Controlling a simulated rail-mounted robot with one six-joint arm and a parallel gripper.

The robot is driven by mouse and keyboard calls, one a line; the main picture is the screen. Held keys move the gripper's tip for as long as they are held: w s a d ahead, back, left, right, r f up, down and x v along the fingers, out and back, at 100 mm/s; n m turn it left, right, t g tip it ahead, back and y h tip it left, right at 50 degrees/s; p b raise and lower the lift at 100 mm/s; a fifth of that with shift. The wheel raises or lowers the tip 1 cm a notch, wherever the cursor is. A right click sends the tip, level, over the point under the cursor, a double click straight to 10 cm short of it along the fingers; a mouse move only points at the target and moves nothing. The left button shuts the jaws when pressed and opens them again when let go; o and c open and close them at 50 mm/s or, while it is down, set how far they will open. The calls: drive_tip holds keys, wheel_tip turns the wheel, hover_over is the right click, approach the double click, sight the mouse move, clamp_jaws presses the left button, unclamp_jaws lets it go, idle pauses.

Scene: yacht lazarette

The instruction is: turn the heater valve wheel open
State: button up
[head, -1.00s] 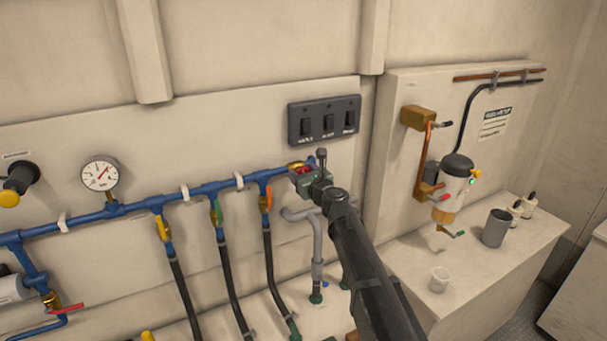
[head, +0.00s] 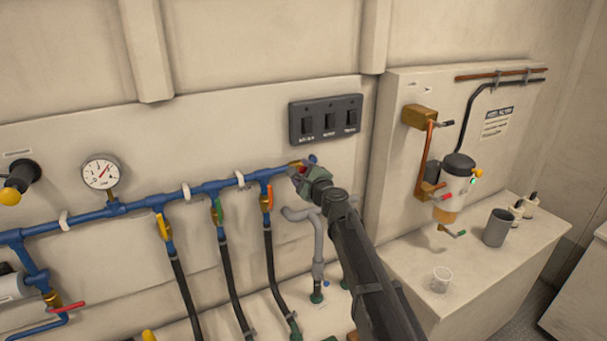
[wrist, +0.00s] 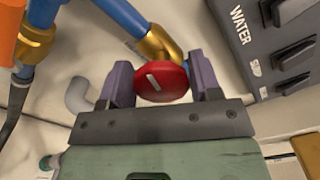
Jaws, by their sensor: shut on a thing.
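The red heater valve wheel (wrist: 162,82) shows in the wrist view between my gripper's two purple-grey fingers, with a pale mark across its face. It sits at the brass end (wrist: 160,45) of the blue pipe (wrist: 122,18). My gripper (wrist: 160,85) is shut on the wheel. In the head view my gripper (head: 303,172) is at the right end of the blue manifold pipe (head: 145,202), below the switch panel. There it hides most of the wheel, leaving only a little red visible.
The black switch panel (head: 325,119) is just above my gripper. Hoses with yellow, green and orange levers (head: 267,195) hang to the left. A grey bent pipe (head: 306,220) runs below.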

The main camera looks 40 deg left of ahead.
drive_tip(key=n, duration=0.7)
drive_tip(key=shift+s+f, duration=0.1)
drive_tip(key=shift+f, duration=0.1)
drive_tip(key=n, duration=0.7)
drive_tip(key=shift+d+f+n+b, duration=0.1)
drive_tip(key=shift+n+b, duration=0.2)
drive_tip(key=n, duration=1.1)
drive_tip(key=shift+w, duration=0.25)
drive_tip(key=o, duration=0.9)
drive_tip(key=shift+d, duration=0.1)
